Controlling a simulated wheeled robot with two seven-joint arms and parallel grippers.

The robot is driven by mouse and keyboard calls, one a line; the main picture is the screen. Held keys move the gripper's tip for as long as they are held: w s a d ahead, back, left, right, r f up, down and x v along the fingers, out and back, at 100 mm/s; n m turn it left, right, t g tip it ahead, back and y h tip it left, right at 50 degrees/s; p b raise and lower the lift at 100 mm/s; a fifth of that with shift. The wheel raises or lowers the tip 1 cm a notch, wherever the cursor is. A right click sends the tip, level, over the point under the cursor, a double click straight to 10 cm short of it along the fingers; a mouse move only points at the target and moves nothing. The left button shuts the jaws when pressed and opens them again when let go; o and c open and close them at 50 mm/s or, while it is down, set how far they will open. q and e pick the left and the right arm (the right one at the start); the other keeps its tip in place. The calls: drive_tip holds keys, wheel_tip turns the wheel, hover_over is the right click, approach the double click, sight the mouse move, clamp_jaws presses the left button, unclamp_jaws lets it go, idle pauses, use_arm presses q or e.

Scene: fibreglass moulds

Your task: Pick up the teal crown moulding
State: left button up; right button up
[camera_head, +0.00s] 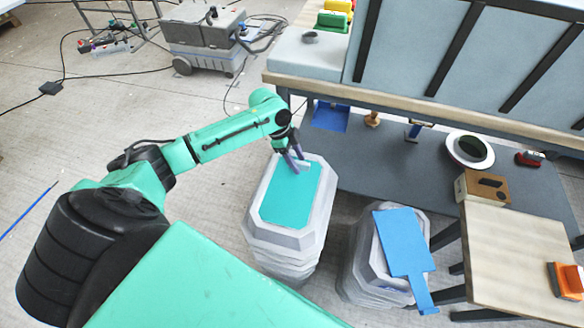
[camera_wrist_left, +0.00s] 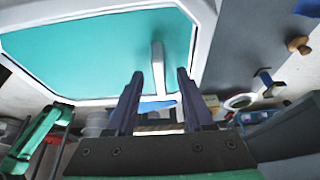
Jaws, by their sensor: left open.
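The only teal piece I see is a flat panel with cut corners (camera_head: 288,197), lying in the pale rim on top of a grey stack. I take it to be the teal crown moulding. It fills the upper left of the left wrist view (camera_wrist_left: 85,50). My left gripper (camera_head: 299,165) is over the panel's far end, its dark purple fingers apart and pointing down. In the left wrist view a pale narrow bar (camera_wrist_left: 158,68) shows between the open fingertips. I cannot tell whether the fingers touch it. My right gripper is not in view.
The grey stack (camera_head: 283,250) stands on the floor beside a dark low shelf (camera_head: 390,165). A second stack to its right carries a blue paddle-shaped board (camera_head: 403,243). A wooden table (camera_head: 510,255) is at the right. A grey wheeled cart (camera_head: 203,40) stands at the back.

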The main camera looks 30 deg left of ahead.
use_arm(q)
clamp_jaws()
drive_tip(key=shift+r, duration=0.1)
idle(1.2)
